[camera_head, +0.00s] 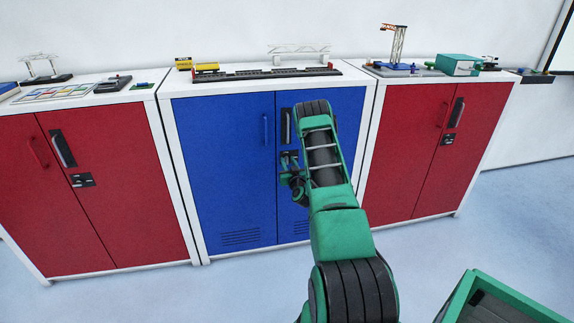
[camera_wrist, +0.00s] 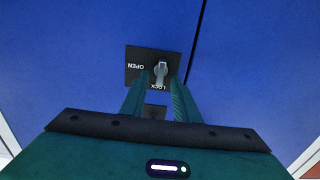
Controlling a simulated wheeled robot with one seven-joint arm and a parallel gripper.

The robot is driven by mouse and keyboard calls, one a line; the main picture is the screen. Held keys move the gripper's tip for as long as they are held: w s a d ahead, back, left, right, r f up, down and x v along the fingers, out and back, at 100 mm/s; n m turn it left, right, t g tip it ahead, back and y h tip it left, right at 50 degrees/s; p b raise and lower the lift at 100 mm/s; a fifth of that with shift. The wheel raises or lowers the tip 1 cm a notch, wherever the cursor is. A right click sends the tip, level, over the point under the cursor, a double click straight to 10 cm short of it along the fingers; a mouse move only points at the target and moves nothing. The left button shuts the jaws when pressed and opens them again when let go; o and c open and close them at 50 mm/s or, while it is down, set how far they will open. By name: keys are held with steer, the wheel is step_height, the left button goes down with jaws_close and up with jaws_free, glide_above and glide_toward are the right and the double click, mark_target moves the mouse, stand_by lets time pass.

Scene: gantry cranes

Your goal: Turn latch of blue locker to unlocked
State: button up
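The blue locker (camera_head: 222,170) stands in the middle, with two doors shut. Its latch plate (camera_head: 289,156) is on the right door below the black handle, partly hidden by my arm. In the wrist view the black latch plate (camera_wrist: 134,76) reads OPEN on the left and LOCK at the bottom. The small grey latch knob (camera_wrist: 160,69) stands upright in the picture, its lower end towards LOCK. My gripper (camera_wrist: 160,76) is at the plate, fingers apart on either side of the knob. Contact with the knob cannot be told. In the head view my gripper (camera_head: 291,172) is partly hidden.
Red lockers stand to the left (camera_head: 110,190) and right (camera_head: 400,160). Model cranes and a rail model (camera_head: 265,72) sit on the white tops. A green-rimmed crate (camera_head: 505,290) is at the lower right. The pale floor between is open.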

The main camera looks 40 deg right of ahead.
steer(key=shift+d, duration=0.1)
jaws_close()
stand_by(0.4)
steer(key=m, duration=0.7)
steer(key=shift+s+d+f+m, duration=0.15)
steer(key=shift+d+m, duration=0.15)
steer(key=shift+s+d+f+m, duration=0.1)
steer(key=shift+f+m, duration=0.05)
steer(key=shift+m, duration=1.55)
steer(key=shift+f+m, duration=0.15)
steer(key=shift+m, duration=1.55)
steer(key=shift+s+d+f+m, duration=0.1)
steer(key=shift+f+m, duration=0.05)
steer(key=shift+m, duration=1.55)
steer(key=shift+w+a, duration=0.1)
